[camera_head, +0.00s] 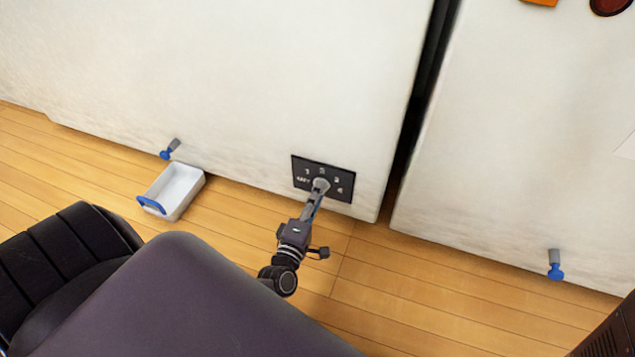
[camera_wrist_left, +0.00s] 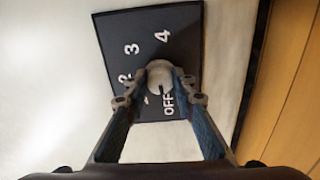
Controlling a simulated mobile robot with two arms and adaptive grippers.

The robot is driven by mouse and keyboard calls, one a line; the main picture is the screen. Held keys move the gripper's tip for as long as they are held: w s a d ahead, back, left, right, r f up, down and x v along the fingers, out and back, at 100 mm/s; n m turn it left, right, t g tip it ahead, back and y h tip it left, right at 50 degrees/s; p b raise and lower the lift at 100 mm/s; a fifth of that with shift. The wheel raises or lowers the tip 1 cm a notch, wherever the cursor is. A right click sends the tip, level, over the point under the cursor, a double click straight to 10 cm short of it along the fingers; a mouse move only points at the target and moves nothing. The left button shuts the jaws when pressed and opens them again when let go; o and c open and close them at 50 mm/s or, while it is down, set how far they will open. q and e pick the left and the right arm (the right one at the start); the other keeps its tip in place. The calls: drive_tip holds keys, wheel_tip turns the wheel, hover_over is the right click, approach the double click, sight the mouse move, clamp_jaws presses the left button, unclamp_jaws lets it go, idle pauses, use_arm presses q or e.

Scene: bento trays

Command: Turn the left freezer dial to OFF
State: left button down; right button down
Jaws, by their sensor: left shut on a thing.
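The left freezer (camera_head: 230,80) is a large white body with a dark dial plate (camera_head: 343,190) low near its right edge. The plate also fills the upper middle of the left wrist view (camera_wrist_left: 190,50), with 2, 3, 4 and OFF legible. A pale grey round dial (camera_wrist_left: 160,72) sits on it. My left gripper (camera_head: 319,188) reaches up from below and is shut on the dial, one finger on each side. A short dark mark on the dial's lower face points toward the OFF side, but its exact setting is unclear. My right gripper is not in view.
A white tray with a blue handle (camera_head: 159,191) lies on the wooden floor at left, near a blue-tipped spout (camera_head: 168,150). A second white unit (camera_head: 520,130) stands at right beyond a dark gap, with another blue-tipped spout (camera_head: 555,266). Floor around my arm is clear.

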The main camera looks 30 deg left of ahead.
use_arm(q)
drive_tip(key=shift+w+a+r+n, duration=0.15)
drive_tip(key=shift+w+a+n, duration=0.15)
drive_tip(key=shift+n, duration=0.1)
drive_tip(key=c, duration=1.9)
unclamp_jaws()
drive_tip(key=o, duration=0.3)
drive_tip(key=shift+d, duration=0.1)
drive_tip(key=shift+s, duration=0.15)
drive_tip(key=shift+d+m, duration=0.1)
drive_tip(key=shift+m, duration=0.2)
